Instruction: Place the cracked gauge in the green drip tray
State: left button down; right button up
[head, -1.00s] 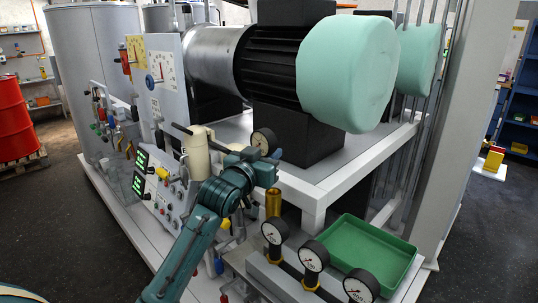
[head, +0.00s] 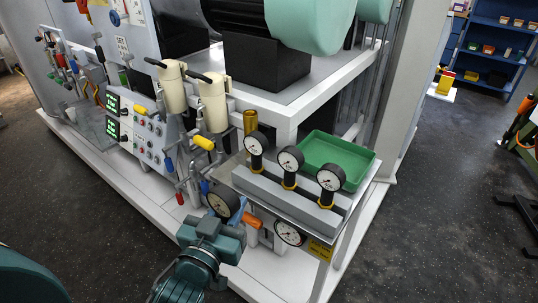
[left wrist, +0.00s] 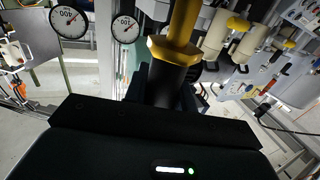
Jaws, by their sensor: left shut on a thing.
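A round gauge (head: 219,203) with a dark rim and beige face is held in my left gripper (head: 226,217), low in front of the machine. I cannot make out a crack. In the left wrist view, a black stem (left wrist: 172,82) with a brass hex nut (left wrist: 174,50) sits between the dark fingers; the gauge's dial is hidden there. The green drip tray (head: 338,152) stands behind the gauge manifold, to the right of and beyond my left gripper. Its visible inside is empty. My right gripper is not in view.
Three upright gauges (head: 290,160) on a grey manifold block (head: 285,190) stand between my left gripper and the tray. Another gauge (head: 290,233) sits below the shelf. Cream-coloured cylinders (head: 212,105) and valves are to the left.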

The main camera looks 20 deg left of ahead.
aim_at(349, 170)
jog(key=l, duration=0.3)
jog(key=k+l+u, duration=0.15)
jog(key=l, duration=0.15)
jog(key=l+u, duration=0.4)
jog(key=l, duration=0.45)
jog(key=i+l+u, duration=0.2)
jog(key=l, duration=0.2)
jog(key=l+u, duration=0.25)
jog(key=l, duration=0.2)
jog(key=i+l+u, duration=0.2)
jog(key=l, duration=0.2)
jog(key=l+u, duration=0.2)
jog(key=l, duration=0.2)
jog(key=i+l+u, duration=0.1)
jog(key=l, duration=0.2)
jog(key=i+l+u, duration=0.1)
jog(key=l, duration=0.25)
jog(key=i+l+u, duration=0.1)
jog(key=i+l, duration=0.15)
jog(key=i+l+u, duration=0.1)
jog(key=l, duration=0.3)
